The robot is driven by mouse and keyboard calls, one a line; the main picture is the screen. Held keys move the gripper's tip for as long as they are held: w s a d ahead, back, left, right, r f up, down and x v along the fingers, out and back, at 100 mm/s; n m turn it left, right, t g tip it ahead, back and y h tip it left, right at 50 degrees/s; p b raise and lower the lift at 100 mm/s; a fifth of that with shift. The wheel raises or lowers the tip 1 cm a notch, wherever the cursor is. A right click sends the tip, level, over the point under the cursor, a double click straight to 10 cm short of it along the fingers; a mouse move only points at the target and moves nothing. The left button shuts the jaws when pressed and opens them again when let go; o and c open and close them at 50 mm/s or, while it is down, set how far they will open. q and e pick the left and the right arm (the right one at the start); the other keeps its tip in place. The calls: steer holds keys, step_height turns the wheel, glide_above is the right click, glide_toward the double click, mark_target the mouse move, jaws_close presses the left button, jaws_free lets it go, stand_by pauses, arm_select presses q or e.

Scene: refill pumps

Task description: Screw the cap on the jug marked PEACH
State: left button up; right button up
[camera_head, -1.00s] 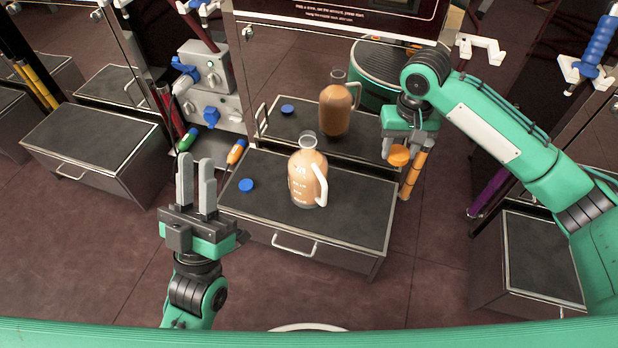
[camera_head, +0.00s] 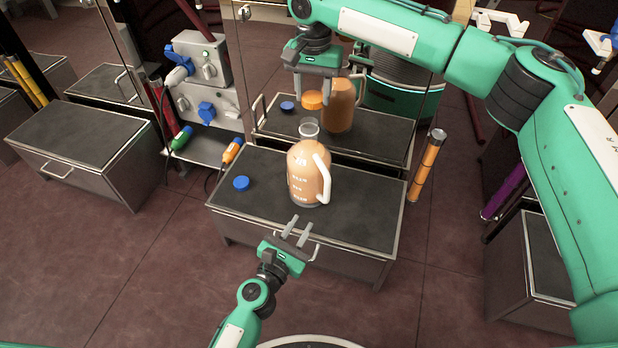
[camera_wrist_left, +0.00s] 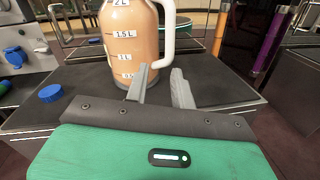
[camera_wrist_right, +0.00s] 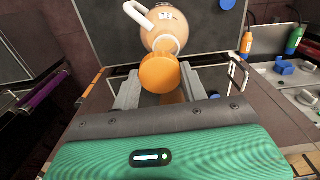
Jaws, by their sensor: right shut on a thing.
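The jug (camera_head: 305,175) of peach-orange liquid stands upright on the dark bench top, its clear neck open and its white handle to the right. It also shows in the left wrist view (camera_wrist_left: 125,45) and the right wrist view (camera_wrist_right: 160,15). I cannot read PEACH on it. My right gripper (camera_head: 313,97) is shut on an orange cap (camera_wrist_right: 159,73), held above and apart from the jug's neck. My left gripper (camera_head: 297,230), also in the left wrist view (camera_wrist_left: 162,85), is open and empty in front of the jug, low near the bench's front edge.
A blue cap (camera_head: 241,183) lies on the bench (camera_head: 350,215) left of the jug. A shiny panel behind mirrors the jug and cap. Orange (camera_head: 232,150) and green (camera_head: 181,138) handled tools stand at left by a grey unit (camera_head: 203,75). An orange-banded tube (camera_head: 427,165) stands right.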

mark_target(325, 201)
arm_select(q)
steer(key=shift+s+d+f+n+h, duration=0.1)
steer(key=shift+d+f+n+h, duration=0.4)
steer(key=shift+d+f+n, duration=0.3)
steer(key=shift+a, duration=0.1)
steer(key=x, duration=1.2)
steer(key=shift+f, duration=0.35)
jaws_close()
